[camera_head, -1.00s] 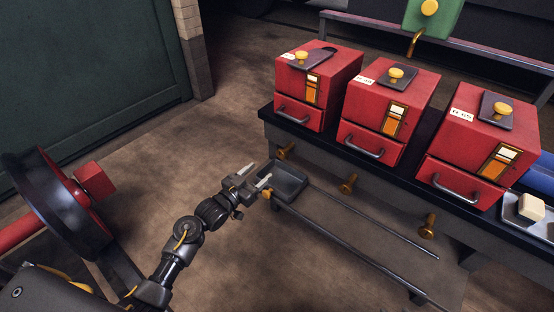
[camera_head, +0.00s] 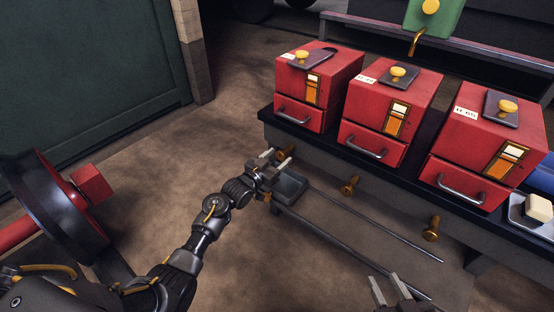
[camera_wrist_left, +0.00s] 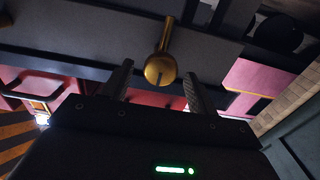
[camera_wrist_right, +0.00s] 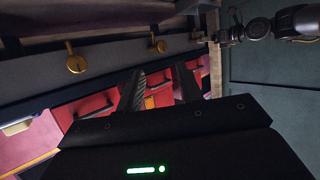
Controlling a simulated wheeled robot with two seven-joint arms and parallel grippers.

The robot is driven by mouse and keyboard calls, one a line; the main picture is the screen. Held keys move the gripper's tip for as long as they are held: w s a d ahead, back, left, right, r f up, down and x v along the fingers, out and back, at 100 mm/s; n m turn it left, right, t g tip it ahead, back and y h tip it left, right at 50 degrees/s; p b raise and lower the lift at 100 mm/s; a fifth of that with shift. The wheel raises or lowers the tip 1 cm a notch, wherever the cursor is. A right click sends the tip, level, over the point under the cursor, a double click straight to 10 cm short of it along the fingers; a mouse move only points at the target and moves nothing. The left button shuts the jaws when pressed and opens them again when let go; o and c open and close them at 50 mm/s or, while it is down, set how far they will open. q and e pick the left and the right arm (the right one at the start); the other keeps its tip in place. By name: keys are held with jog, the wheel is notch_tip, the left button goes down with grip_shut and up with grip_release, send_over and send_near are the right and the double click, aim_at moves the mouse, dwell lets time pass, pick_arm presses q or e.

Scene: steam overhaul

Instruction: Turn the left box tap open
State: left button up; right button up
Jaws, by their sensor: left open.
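The left red box (camera_head: 290,72) stands at the left end of the dark bench. Its brass tap (camera_wrist_left: 160,68) shows in the left wrist view, between my left gripper's fingers and a little beyond them. My left gripper (camera_head: 278,157) is open at the bench's front face below the left box and largely hides that tap in the head view. I cannot tell whether the fingers touch it. My right gripper (camera_head: 392,287) is at the bottom of the head view, apart from the bench; the right wrist view shows its fingers spread and empty.
The middle tap (camera_head: 350,185) and right tap (camera_head: 431,229) stick out below the middle box (camera_head: 375,107) and right box (camera_head: 470,140). A red-and-black wheel (camera_head: 50,205) stands at the left.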

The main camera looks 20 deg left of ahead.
pick_arm(q)
jog(key=c, duration=1)
jog(key=shift+r+n+p, duration=0.15)
jog(key=shift+n+p, duration=1)
jog(key=shift+n, duration=0.05)
jog(key=n+p, duration=0.2)
jog(key=n, duration=0.1)
jog(key=shift+a, duration=0.15)
pick_arm(e)
jog(key=s+d+f+m+g+h, duration=0.3)
jog(key=s+d+f+g+h, duration=0.2)
jog(key=s+d+f+g, duration=0.45)
pick_arm(q)
jog(key=n+p, duration=0.4)
jog(key=n, duration=0.4)
jog(key=shift+f, duration=0.2)
jog(key=shift+f+n+p, duration=0.15)
jog(key=shift+n+p, duration=0.5)
jog(key=shift+n, duration=1.65)
pick_arm(e)
notch_tip(320, 180, down, 11)
jog(key=shift+s+r+g, duration=0.15)
jog(key=shift+s+g, duration=0.05)
jog(key=shift+g, duration=0.25)
jog(key=shift+s+f, duration=0.1)
jog(key=shift+f, duration=0.1)
pick_arm(q)
jog(key=o, duration=1)
